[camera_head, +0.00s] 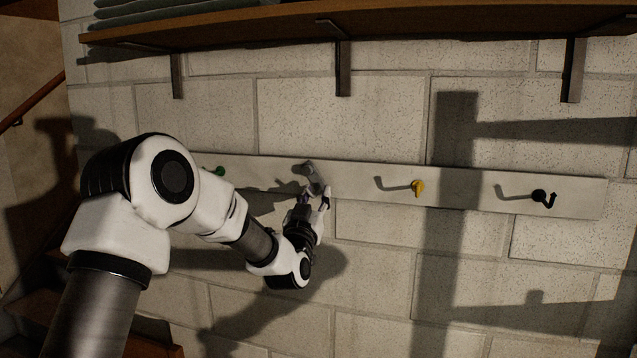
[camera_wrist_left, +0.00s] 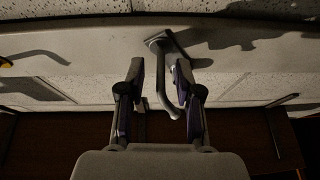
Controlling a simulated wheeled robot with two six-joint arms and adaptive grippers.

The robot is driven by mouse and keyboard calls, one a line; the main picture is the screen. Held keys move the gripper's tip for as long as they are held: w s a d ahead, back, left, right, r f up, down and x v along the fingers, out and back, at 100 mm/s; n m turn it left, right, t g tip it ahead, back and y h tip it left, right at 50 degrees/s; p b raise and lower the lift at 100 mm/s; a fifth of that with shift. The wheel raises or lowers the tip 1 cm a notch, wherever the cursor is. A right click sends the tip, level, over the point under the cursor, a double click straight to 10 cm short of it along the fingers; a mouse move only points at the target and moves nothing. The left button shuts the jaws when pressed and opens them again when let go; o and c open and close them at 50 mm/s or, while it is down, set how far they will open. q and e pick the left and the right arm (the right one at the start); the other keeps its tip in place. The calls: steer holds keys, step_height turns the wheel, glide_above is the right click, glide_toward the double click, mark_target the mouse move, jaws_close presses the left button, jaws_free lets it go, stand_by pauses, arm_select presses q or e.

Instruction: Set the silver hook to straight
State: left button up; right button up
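The silver hook (camera_head: 311,174) is mounted on the pale wall board, left of the yellow hook. In the head view it appears tilted, running down and to the right. In the left wrist view the hook (camera_wrist_left: 164,72) shows its base at the top and its bent arm reaching down between the fingers. My left gripper (camera_head: 315,200) is at the hook from below. In the left wrist view the gripper (camera_wrist_left: 160,88) is open, with a finger on either side of the hook; the hook's arm is nearer the right finger. I cannot tell whether they touch. My right gripper is not in view.
The board (camera_head: 470,193) also carries a green hook (camera_head: 219,171), a yellow hook (camera_head: 418,187) and a black hook (camera_head: 543,198). A wooden shelf (camera_head: 400,25) on dark brackets (camera_head: 343,70) runs above. The wall below the board is clear.

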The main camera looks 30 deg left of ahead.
arm_select(q)
steer(key=shift+p+x, duration=0.3)
steer(key=shift+x, duration=0.8)
steer(key=shift+r, duration=0.1)
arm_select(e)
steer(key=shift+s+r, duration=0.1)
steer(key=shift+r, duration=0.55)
arm_select(q)
jaws_close()
